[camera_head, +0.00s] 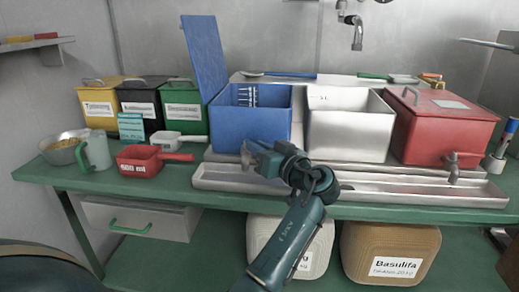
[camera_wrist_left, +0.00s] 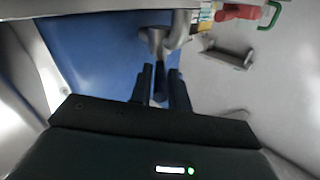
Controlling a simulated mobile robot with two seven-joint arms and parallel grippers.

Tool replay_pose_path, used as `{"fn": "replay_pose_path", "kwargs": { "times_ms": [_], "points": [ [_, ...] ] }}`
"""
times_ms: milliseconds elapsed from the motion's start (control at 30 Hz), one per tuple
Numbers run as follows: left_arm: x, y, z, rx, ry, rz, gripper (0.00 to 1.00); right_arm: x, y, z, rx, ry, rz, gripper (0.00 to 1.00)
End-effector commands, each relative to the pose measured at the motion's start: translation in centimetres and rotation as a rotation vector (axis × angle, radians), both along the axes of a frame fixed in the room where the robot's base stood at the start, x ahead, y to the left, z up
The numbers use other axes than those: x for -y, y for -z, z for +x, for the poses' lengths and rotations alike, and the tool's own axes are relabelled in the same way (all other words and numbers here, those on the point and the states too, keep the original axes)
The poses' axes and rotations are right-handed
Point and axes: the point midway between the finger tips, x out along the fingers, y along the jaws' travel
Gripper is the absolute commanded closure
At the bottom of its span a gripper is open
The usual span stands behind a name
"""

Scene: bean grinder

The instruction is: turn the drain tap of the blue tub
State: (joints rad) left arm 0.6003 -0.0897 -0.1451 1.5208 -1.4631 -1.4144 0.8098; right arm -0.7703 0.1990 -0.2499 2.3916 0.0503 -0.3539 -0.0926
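The blue tub (camera_head: 250,122) stands at the left of the row on the bench, with its blue lid (camera_head: 203,60) raised. Its metal drain tap (camera_head: 246,156) is low on the front and mostly hidden by my left gripper (camera_head: 256,150). In the left wrist view the grey tap (camera_wrist_left: 158,38) shows in front of the blue tub wall (camera_wrist_left: 105,45). There the two dark fingers of my left gripper (camera_wrist_left: 162,72) point at the tap with a gap between them. The tap appears just beyond the fingertips; I cannot tell whether they touch it. My right gripper is out of view.
A steel tub (camera_head: 345,130) and a red tub (camera_head: 445,125) with its own tap (camera_head: 454,172) stand to the right. A metal drip tray (camera_head: 400,192) runs along the front.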

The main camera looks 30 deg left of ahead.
Motion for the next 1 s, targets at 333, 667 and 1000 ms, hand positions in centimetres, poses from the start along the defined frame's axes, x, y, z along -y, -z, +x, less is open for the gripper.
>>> {"fn": "replay_pose_path", "kwargs": {
  "times_ms": [333, 667, 1000],
  "points": [
    [0.0, 0.0, 0.0, 0.001, 0.000, 0.000, 0.66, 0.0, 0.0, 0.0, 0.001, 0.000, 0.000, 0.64],
    [2.7, 0.1, -1.0, 0.001, 0.004, -0.003, 0.66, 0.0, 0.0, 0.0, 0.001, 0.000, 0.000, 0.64],
    [9.6, 0.1, -3.6, 0.000, 0.003, -0.003, 0.66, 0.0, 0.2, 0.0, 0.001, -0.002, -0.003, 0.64]
  ]
}}
